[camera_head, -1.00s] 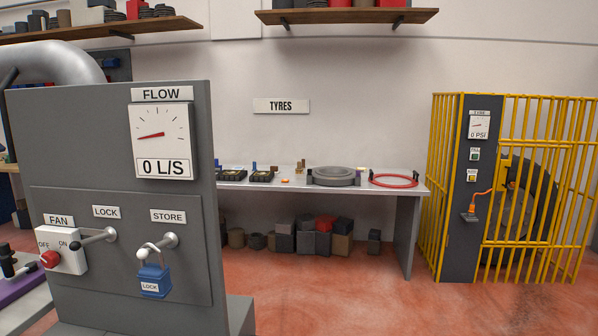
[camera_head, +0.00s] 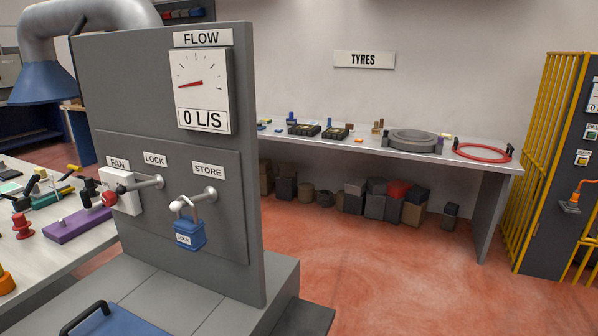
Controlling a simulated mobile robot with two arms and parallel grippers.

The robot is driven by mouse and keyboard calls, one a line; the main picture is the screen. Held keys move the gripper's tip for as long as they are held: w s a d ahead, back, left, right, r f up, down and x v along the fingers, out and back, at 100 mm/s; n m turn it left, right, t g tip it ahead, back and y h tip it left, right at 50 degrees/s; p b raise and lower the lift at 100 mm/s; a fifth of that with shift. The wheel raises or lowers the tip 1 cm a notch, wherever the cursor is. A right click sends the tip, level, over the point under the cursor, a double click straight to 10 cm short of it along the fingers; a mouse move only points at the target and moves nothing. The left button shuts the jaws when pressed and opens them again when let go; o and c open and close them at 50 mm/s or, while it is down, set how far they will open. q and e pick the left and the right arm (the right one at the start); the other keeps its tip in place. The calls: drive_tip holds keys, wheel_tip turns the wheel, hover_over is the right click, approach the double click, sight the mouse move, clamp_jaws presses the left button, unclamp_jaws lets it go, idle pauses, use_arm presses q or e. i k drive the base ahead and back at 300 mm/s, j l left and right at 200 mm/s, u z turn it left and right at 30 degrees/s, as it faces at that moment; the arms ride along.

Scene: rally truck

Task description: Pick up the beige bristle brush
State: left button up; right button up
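I cannot make out the beige bristle brush for certain. Small brown and tan upright items (camera_head: 377,127) stand on the tyres bench (camera_head: 462,161) left of the grey round tyre form (camera_head: 414,139), and a small pale item (camera_head: 446,137) lies just right of it. They are too small to tell whether one is the brush. Neither of my grippers is in view.
A grey panel (camera_head: 130,100) with a flow gauge and blue padlock (camera_head: 189,233) blocks the near left. A cluttered table (camera_head: 50,260) stands behind it at left. A yellow cage (camera_head: 541,150) stands at right. Red floor (camera_head: 380,270) before the bench is clear.

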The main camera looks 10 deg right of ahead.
sight(375, 130)
drive_tip(key=i+l+z, duration=0.25)
drive_tip(key=i+l, duration=0.15)
drive_tip(key=i+l+z, duration=0.25)
drive_tip(key=i+l, duration=0.2)
drive_tip(key=i+l+z, duration=0.25)
drive_tip(key=i+l, duration=0.15)
drive_tip(key=i+l+z, duration=0.25)
drive_tip(key=i, duration=0.3)
drive_tip(key=i+u, duration=0.2)
drive_tip(key=i, duration=0.3)
drive_tip(key=i+u, duration=0.2)
drive_tip(key=i, duration=0.25)
drive_tip(key=i+l+u, duration=0.2)
drive_tip(key=i, duration=0.3)
drive_tip(key=i+u, duration=0.2)
drive_tip(key=i, duration=0.25)
